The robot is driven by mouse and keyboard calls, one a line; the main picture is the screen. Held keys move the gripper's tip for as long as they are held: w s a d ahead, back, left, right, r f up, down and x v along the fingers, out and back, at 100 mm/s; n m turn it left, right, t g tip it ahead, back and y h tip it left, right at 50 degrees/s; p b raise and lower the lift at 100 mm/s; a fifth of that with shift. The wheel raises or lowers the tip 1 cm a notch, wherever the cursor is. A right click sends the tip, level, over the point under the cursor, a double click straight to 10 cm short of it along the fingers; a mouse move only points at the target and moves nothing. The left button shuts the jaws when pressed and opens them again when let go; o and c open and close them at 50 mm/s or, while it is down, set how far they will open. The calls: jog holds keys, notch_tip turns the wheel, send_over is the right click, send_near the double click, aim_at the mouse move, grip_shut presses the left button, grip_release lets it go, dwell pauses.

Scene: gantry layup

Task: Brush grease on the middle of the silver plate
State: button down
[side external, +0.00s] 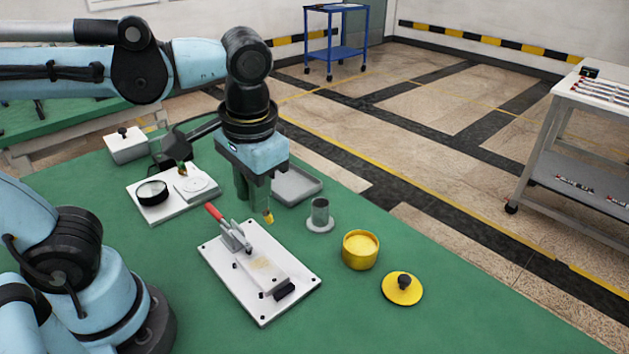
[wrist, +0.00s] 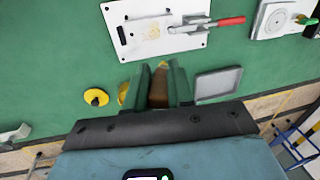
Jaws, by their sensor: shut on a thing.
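My gripper (side external: 254,198) is shut on the brush and holds it above the table, behind the clamp board. The brush's yellow tip (side external: 268,216) points down; its brown body (wrist: 159,88) shows between the green fingers in the wrist view, and the rest is hidden. The silver plate (side external: 264,268) lies on the white board (side external: 222,262) beside a red-handled toggle clamp (side external: 232,232). A pale yellowish smear shows on the plate, also in the wrist view (wrist: 153,32). The yellow grease pot (side external: 360,250) stands open to the right, and its lid (side external: 402,290) lies in front.
A grey cup holder (side external: 320,216) stands between my gripper and the pot. A shallow grey tray (side external: 298,185) lies behind my gripper. A white board with a round black part (side external: 152,193) sits to the left. The front right of the green table is clear.

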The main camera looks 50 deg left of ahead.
jog(key=f, duration=0.8)
jog(key=shift+s+f, duration=0.3)
jog(key=shift+f, duration=0.05)
jog(key=shift+s, duration=2.5)
jog(key=w, duration=0.2)
jog(key=w+f, duration=0.1)
jog(key=w, duration=0.2)
jog(key=shift+w+f, duration=0.2)
jog(key=shift+w+d, duration=0.2)
jog(key=shift+d+f, duration=0.1)
jog(key=shift+d, duration=0.3)
jog(key=shift+s, duration=1.2)
jog(key=shift+r, duration=0.65)
jog(key=shift+w+f, duration=0.6)
jog(key=shift+w, duration=0.6)
notch_tip(320, 180, up, 10)
jog(key=shift+s, duration=0.15)
